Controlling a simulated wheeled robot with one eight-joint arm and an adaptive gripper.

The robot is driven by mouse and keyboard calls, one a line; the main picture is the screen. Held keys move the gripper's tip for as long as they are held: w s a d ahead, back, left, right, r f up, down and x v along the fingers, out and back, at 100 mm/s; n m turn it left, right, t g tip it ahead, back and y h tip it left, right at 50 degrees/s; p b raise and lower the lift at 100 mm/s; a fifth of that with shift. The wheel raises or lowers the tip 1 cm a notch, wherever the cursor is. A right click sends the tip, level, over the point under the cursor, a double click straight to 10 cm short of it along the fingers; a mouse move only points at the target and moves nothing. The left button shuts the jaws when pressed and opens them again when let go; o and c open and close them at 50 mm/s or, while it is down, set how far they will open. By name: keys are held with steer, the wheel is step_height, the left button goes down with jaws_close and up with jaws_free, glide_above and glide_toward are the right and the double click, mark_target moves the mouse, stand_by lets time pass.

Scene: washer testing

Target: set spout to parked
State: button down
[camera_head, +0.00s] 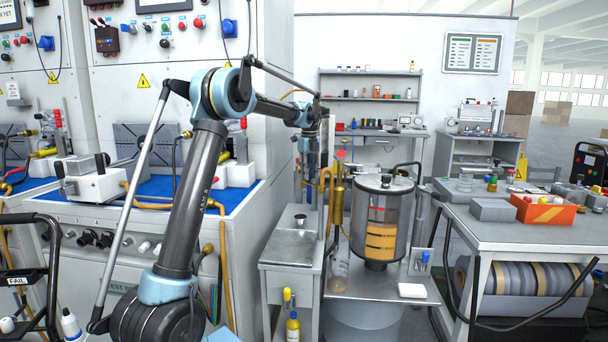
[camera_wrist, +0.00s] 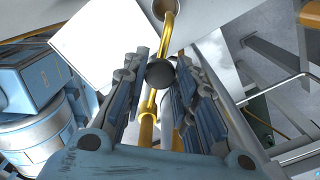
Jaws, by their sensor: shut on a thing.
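The spout is a thin brass-coloured pipe (camera_head: 322,184) with a bent top, beside a thicker brass upright and left of the round glass-walled tank (camera_head: 383,215). In the wrist view the brass pipe (camera_wrist: 167,38) runs up behind a dark round knob (camera_wrist: 161,74). My gripper (camera_wrist: 161,72) has its fingers on both sides of this knob and is shut on it. In the head view my forearm reaches down to the spout's top, and the fingers are too small to make out clearly. The knob's join to the pipe is hidden.
A grey cabinet (camera_head: 291,250) stands left of the tank. A clear beaker (camera_head: 340,264) stands below the spout on the tank's metal shelf (camera_head: 350,288). A workbench (camera_head: 535,232) with an orange bin (camera_head: 541,209) is at the right. A blue-topped test bench (camera_head: 235,200) is at the left.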

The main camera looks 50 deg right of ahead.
steer(key=shift+w+r, duration=0.1)
steer(key=shift+w, duration=0.2)
steer(key=c, duration=1.3)
jaws_free()
steer(key=shift+s, duration=0.1)
step_height(320, 180, up, 12)
steer(key=shift+f, duration=0.1)
